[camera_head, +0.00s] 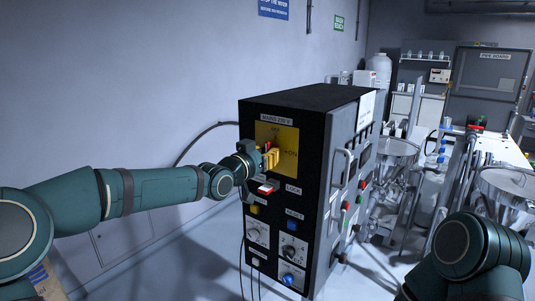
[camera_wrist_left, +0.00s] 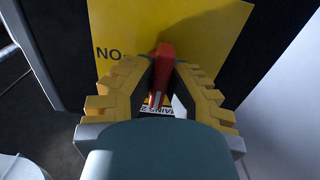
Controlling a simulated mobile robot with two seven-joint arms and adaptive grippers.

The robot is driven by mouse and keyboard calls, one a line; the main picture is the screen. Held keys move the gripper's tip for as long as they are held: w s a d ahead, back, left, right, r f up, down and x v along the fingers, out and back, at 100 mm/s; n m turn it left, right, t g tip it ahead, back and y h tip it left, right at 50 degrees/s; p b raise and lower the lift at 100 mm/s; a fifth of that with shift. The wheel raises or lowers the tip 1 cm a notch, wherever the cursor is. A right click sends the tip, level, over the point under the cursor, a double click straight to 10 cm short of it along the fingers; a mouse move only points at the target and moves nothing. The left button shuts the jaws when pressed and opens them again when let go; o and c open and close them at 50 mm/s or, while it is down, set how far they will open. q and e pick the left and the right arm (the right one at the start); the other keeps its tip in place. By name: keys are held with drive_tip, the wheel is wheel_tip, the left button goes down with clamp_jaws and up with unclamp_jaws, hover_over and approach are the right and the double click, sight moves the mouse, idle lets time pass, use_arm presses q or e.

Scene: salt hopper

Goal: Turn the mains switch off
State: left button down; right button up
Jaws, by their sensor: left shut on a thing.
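The mains switch has a yellow plate (camera_head: 297,137) on the upper front of a black cabinet, under a "MAINS 230 V" label. ON is marked at the plate's right and a partly covered mark sits at its top. My left gripper (camera_head: 270,159) is at the plate, mostly hiding the switch handle. In the left wrist view the red handle (camera_wrist_left: 164,62) stands between the two yellow-padded fingers of my left gripper (camera_wrist_left: 160,90), which are shut on it. There the handle runs up the picture, with the ON lettering to its left. My right gripper is out of view.
Below the plate, the cabinet front (camera_head: 318,190) carries a red lock piece (camera_head: 268,187), a blue reset button (camera_head: 291,226), knobs and a hanging cable. Metal hoppers (camera_head: 510,187) and a workbench stand at the right. A wall is behind my left arm.

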use_arm(q)
drive_tip(key=shift+r, duration=0.15)
drive_tip(key=c, duration=1)
unclamp_jaws()
drive_tip(key=v, duration=1.2)
